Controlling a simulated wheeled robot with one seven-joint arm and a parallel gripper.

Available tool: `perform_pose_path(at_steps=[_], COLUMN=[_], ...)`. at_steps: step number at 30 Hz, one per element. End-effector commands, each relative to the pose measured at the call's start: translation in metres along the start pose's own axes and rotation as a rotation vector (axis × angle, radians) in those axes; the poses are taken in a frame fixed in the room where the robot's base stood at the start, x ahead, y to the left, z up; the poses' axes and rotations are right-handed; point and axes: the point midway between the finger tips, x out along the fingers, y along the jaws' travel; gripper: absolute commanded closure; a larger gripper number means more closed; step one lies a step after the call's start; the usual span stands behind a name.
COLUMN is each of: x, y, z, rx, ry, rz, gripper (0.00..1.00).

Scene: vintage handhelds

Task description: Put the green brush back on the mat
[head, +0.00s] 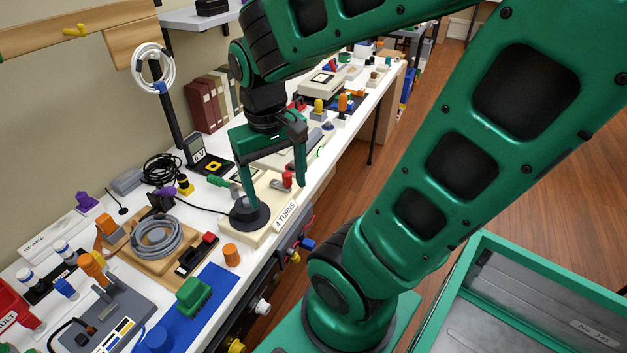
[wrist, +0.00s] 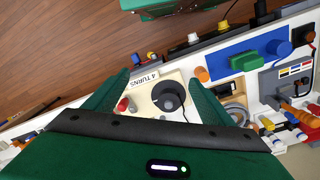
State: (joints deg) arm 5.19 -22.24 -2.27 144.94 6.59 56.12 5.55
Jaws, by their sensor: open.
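The green brush (head: 193,295) is a small green block. It lies at the edge of the blue mat (head: 218,283) near the front of the bench and appears to rest at least partly on it. In the wrist view the brush (wrist: 243,61) lies along one edge of the mat (wrist: 222,47), right of my gripper (wrist: 159,79). My gripper (head: 276,195) is open and empty, pointing down over a cream box (head: 272,210) with a black knob, labelled "4 TURNS". It is apart from the brush, farther along the bench in the head view.
An orange cylinder (head: 231,254) stands beside the mat, and a blue round piece (head: 157,340) is at its near end. A wooden board with a grey cable coil (head: 158,236) and a grey tool holder (head: 112,315) flank it. A teal-rimmed tray (head: 478,240) is at right.

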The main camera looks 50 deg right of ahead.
Motion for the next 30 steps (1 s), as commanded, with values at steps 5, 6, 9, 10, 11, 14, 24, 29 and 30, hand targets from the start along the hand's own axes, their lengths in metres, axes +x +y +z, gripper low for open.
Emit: perform_pose_path(at_steps=[5,6,9,10,11,14,24,29,30], x=[-0.004,-0.004,-0.004,-0.004,-0.004,-0.004,-0.003,0.001,0.001], y=[0.062,0.069,0.076,0.077,0.077,0.077,0.076,0.072,0.072], z=[0.034,0.039,0.046,0.046,0.047,0.046,0.044,0.033,0.034], rx=[0.188,0.21,0.235,0.238,0.239,0.238,0.237,0.235,0.235], ry=[-0.02,-0.024,-0.028,-0.029,-0.029,-0.029,-0.03,-0.042,-0.041], rz=[-0.039,-0.045,-0.054,-0.055,-0.055,-0.055,-0.054,-0.048,-0.048], gripper=[0.23,0.23,0.23,0.23,0.23,0.23,0.23,0.23,0.23])
